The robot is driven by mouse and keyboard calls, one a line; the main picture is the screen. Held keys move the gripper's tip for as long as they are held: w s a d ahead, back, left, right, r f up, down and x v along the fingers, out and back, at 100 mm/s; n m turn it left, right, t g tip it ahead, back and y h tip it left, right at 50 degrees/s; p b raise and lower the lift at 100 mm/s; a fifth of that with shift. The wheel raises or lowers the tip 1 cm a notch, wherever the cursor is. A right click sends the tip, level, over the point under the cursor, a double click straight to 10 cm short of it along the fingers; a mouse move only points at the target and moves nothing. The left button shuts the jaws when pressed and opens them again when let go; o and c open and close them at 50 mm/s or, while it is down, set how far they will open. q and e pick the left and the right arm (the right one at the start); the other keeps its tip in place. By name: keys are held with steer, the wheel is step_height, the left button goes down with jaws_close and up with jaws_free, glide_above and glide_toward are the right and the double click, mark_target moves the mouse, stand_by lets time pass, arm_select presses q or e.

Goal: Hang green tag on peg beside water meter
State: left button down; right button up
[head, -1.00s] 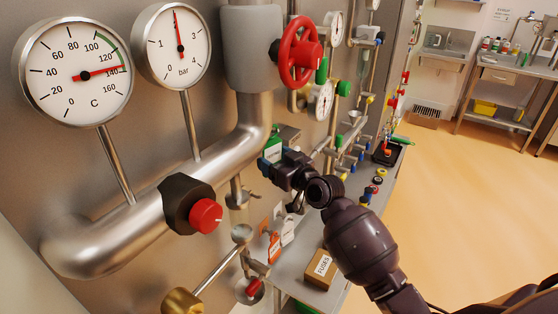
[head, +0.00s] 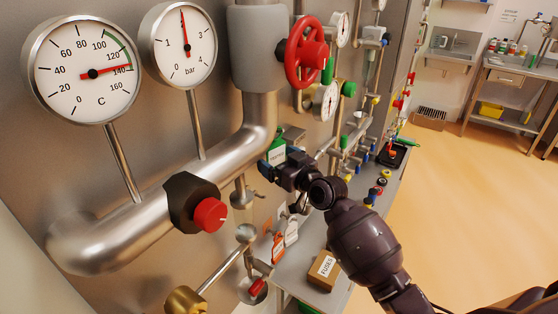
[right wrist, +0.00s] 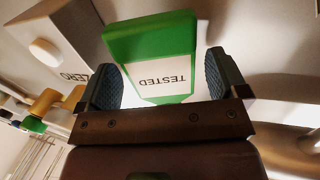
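The green tag (right wrist: 150,38) has a white label reading TESTED, upside down in the right wrist view. In the head view the green tag (head: 277,151) shows just above and behind my right gripper (head: 274,167). In the right wrist view the fingers of my right gripper (right wrist: 166,82) stand wide apart on either side of the tag. A narrow gap shows at the right finger; contact at the left finger is unclear. The tag's hole and any peg behind it are hidden. I cannot identify the water meter with certainty. My left gripper is out of view.
A grey box marked ZERO (right wrist: 70,45) stands close beside the tag. Orange (head: 278,247) and white (head: 292,231) tags hang lower on the panel. A FUSES box (head: 323,270) sits on the shelf. A red handwheel (head: 305,52) and thick pipe (head: 155,205) crowd the panel.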

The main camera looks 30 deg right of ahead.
steer(key=shift+o, duration=0.2)
steer(key=shift+s, duration=0.1)
steer(key=v, duration=1)
steer(key=shift+s+b, duration=0.3)
steer(key=shift+b, duration=0.1)
steer(key=s+a+f+m+g+h, duration=0.1)
steer(key=s+f+g+h, duration=0.1)
steer(key=s+f, duration=0.8)
steer(key=s+a+f+m+g+h, duration=0.1)
steer(key=s+a+f+g+h, duration=0.1)
steer(key=s+f, duration=0.8)
step_height(320, 180, down, 6)
steer(key=shift+s+f+g+h, duration=0.1)
steer(key=shift+s+g+h, duration=0.1)
steer(key=shift+g+h, duration=0.5)
steer(key=shift+a, duration=0.1)
